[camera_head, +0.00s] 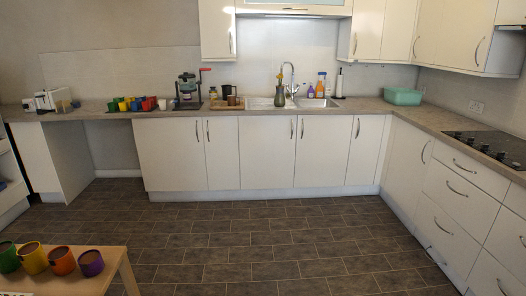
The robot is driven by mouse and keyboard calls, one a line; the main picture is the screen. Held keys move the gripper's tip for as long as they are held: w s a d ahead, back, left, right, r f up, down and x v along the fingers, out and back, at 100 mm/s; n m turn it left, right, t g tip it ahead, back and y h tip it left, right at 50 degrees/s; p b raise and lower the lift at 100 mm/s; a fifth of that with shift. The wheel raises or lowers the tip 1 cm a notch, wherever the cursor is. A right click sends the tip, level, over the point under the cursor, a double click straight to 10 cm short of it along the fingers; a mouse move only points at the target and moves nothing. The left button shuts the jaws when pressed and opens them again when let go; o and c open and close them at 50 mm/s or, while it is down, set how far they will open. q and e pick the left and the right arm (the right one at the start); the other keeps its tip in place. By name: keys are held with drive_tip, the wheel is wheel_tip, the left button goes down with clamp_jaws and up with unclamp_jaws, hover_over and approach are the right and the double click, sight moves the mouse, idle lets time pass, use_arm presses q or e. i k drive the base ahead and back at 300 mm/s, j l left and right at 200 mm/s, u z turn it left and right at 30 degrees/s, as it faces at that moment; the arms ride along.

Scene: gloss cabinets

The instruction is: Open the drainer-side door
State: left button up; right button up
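The steel sink (262,103) is set in the worktop at the back, with a curved tap (291,72) behind it. I cannot tell clearly which end is the drainer. Under the sink are two white doors, a left one (267,150) and a right one (322,150). Their upright bar handles stand close together near the top of the shared edge, the left handle (292,128) and the right handle (303,128). Both doors look shut. Neither of my grippers is in view.
More shut doors flank these, including a wide one (168,155) on the left. Drawers (459,192) line the right side below a hob (490,146). A wooden table (115,268) with colored mugs stands at front left. The tiled floor (250,240) before the sink is clear.

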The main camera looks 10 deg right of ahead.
sight(267, 143)
drive_tip(key=i+l+z, duration=0.15)
drive_tip(key=i, duration=0.8)
drive_tip(key=i+l+z, duration=0.2)
drive_tip(key=i, duration=0.8)
drive_tip(key=k+j, duration=0.05)
